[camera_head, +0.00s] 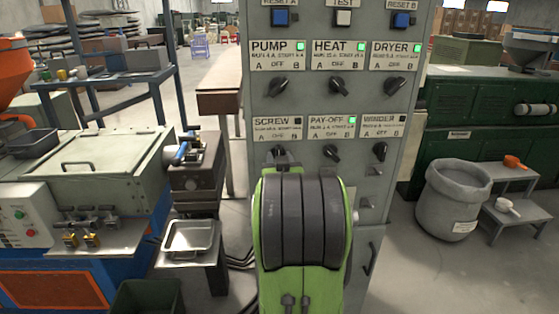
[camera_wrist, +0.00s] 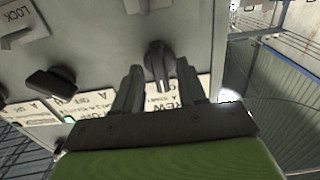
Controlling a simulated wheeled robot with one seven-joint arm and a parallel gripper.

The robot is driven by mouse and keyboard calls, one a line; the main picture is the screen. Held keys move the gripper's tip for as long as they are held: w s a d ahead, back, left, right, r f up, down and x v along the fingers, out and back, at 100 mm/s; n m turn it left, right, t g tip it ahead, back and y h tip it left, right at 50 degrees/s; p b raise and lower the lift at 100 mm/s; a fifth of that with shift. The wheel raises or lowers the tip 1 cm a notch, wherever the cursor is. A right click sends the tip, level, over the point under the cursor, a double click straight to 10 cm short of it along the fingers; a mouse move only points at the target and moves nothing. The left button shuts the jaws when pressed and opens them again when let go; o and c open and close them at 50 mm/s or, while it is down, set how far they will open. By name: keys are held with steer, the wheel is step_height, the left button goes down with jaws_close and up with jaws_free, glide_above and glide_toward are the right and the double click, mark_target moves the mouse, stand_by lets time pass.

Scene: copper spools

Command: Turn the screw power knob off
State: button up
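The screw knob (camera_wrist: 157,50) is a dark turning knob on the grey control panel. In the wrist view it sits between the two fingers of my gripper (camera_wrist: 160,70), with a gap showing on each side. The fingers are open, and I see no contact. The SCREW label (camera_head: 277,127) shows in the head view, with its small lamp (camera_head: 297,121) dark.
The pay-off knob (camera_head: 331,152) and winder knob (camera_head: 380,151) are to the right. The pump knob (camera_head: 277,87), heat knob (camera_head: 337,87) and dryer knob (camera_head: 394,86) are above. A metal tray (camera_head: 188,237) stands left of the panel, and a grey bin (camera_head: 452,200) stands right.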

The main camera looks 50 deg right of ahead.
steer(key=b+v, duration=0.4)
steer(key=v, duration=1.1)
steer(key=shift+s+a+b, duration=0.3)
steer(key=shift+b, duration=0.05)
